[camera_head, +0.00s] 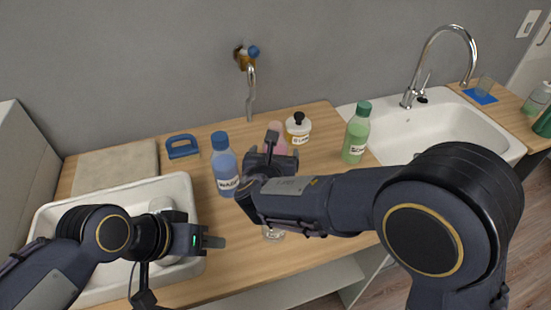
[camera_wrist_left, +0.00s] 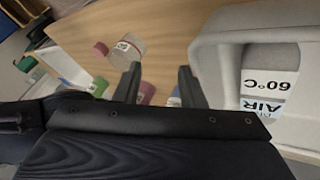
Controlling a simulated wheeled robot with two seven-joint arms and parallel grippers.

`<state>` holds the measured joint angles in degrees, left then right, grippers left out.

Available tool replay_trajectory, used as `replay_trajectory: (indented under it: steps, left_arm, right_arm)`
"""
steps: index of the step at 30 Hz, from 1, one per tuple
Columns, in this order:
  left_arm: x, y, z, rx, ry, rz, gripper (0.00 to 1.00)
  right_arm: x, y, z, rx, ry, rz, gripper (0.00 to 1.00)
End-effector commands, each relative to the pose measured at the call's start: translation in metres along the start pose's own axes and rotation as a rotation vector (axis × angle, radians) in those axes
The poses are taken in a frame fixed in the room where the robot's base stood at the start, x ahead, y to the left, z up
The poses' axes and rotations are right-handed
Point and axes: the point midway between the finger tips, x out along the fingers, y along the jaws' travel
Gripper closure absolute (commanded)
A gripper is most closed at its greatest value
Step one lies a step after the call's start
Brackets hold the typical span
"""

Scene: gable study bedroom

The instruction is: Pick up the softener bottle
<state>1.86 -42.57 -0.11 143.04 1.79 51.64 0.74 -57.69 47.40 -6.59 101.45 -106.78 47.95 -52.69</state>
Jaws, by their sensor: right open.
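A pink bottle (camera_head: 276,129) stands on the wooden counter in the head view, mostly hidden behind my right gripper; its label cannot be read. A blue bottle (camera_head: 224,165) stands left of it and a green bottle (camera_head: 356,132) to its right, both upright. My right gripper (camera_head: 262,160) is open in front of the pink bottle; whether the bottle is between its fingers cannot be told. My left gripper (camera_head: 216,242) is low over the counter's front left, beside the white tub. In the left wrist view its fingers (camera_wrist_left: 158,86) are apart with nothing held between them.
A white tub (camera_head: 190,190) stands at the left. A blue-handled brush (camera_head: 182,147) and a white jar with a black knob (camera_head: 298,127) are at the back. The sink (camera_head: 450,130) is at the right.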

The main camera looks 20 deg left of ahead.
Motion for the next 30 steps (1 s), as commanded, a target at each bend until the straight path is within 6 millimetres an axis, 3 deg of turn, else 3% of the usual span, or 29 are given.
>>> replay_trajectory:
  steps: [6,14,27,30]
  left_arm:
    - [0.001,-0.001,0.001,0.0,0.0,0.0,0.64]
    - [0.001,0.0,0.0,0.0,0.0,0.0,0.64]
    - [0.001,0.0,0.001,0.0,0.0,0.0,0.64]
    - [0.001,0.0,0.0,0.0,0.0,0.0,0.64]
  right_arm:
    - [0.026,0.0,-0.002,0.002,0.001,-0.002,0.18]
    - [0.028,0.0,-0.001,0.003,0.0,-0.001,0.19]
    - [0.027,0.0,-0.001,0.003,0.001,-0.001,0.76]
    - [0.027,0.001,0.0,0.004,-0.001,-0.001,0.76]
